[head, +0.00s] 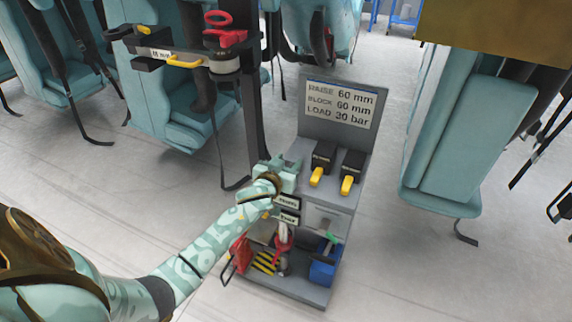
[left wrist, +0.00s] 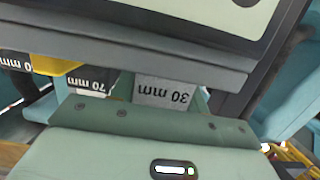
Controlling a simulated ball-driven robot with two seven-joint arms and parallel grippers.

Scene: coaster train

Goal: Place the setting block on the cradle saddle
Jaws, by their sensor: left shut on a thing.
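My left gripper (head: 286,172) is at the left side of the grey stand (head: 345,105), level with its upper shelf. In the left wrist view it is shut on a grey block (left wrist: 166,92) whose upside-down label appears to read 30 mm. The gripper hides this block in the head view. Other labelled blocks (left wrist: 92,80) show to its left in the wrist view, one appearing to read 70 mm. The stand's sign (head: 341,103) reads raise 60 mm, block 60 mm, load 30 bar. I cannot make out the cradle saddle for certain. My right gripper is not in view.
Two black units with yellow levers (head: 347,184) stand on the shelf right of my gripper. Below are a blue box (head: 323,268) and red items. A black post (head: 252,115) rises behind my gripper, near a red clamp (head: 225,38). Teal seats (head: 440,150) flank the floor.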

